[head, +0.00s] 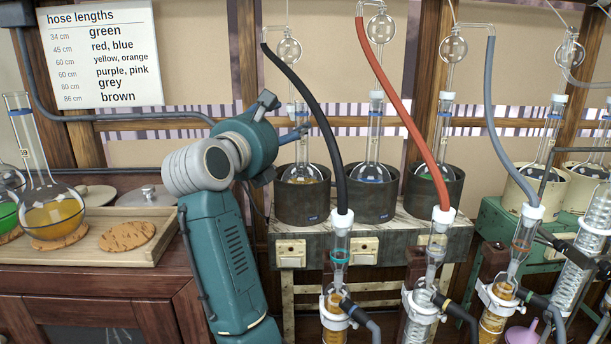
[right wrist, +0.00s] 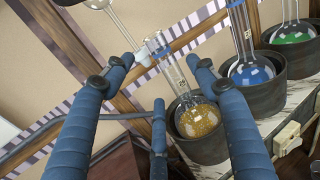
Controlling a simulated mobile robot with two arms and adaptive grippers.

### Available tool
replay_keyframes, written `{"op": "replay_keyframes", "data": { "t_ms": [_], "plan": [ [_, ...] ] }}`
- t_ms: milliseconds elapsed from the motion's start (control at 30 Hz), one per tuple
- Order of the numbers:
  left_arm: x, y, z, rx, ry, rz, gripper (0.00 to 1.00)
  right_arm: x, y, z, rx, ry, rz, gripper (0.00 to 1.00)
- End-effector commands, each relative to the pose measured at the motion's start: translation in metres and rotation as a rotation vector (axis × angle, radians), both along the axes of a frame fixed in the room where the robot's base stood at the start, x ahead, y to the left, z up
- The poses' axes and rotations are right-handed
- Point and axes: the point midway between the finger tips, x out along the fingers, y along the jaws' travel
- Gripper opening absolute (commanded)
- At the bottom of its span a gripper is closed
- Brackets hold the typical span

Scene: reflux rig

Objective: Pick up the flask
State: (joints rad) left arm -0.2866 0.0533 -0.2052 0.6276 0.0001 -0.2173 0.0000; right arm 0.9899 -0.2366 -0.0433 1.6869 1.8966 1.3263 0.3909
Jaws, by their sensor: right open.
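Several round glass flasks show. The flask closest to my right gripper (head: 283,119) has golden-brown grains and sits in the leftmost dark heating pot (head: 301,206). Its body (head: 303,174) is mostly sunk in the pot and its neck stands up behind the black hose. In the right wrist view, this flask (right wrist: 197,122) shows between the spread blue fingers of the gripper (right wrist: 160,68), its neck tilted in the picture. The fingers are open and empty; I cannot tell whether any touches the neck. My left gripper is not in view.
A black hose (head: 310,95) hangs close to the fingers. Blue (head: 372,172) and green (head: 422,172) flasks sit in adjoining pots, with a red hose (head: 385,80). Condensers stand in front. At left, a wooden tray (head: 158,246) holds a yellow-liquid flask (head: 52,215) and a free cork ring (head: 127,236).

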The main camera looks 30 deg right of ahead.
Motion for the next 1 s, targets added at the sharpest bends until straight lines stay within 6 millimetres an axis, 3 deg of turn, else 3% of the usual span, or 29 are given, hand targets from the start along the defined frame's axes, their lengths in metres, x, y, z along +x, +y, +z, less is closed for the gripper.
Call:
{"op": "replay_keyframes", "data": {
  "t_ms": [200, 300, 467, 633, 967, 1000],
  "plan": [
    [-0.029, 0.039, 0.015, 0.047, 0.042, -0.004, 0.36, 0.017, -0.026, 0.003, -0.003, 0.002, -0.003, 0.58],
    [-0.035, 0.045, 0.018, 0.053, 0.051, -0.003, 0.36, 0.021, -0.030, 0.003, -0.003, 0.000, -0.002, 0.58],
    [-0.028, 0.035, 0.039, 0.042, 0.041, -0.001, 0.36, 0.031, -0.046, 0.009, -0.005, 0.004, -0.004, 0.58],
    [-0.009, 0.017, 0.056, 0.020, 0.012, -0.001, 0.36, 0.045, -0.064, 0.008, -0.005, 0.002, -0.004, 0.58],
    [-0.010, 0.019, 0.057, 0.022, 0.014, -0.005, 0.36, 0.050, -0.071, 0.003, -0.001, 0.000, -0.001, 0.58],
    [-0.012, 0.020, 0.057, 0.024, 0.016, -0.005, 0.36, 0.050, -0.071, 0.003, -0.002, 0.000, -0.001, 0.52]
  ]
}}
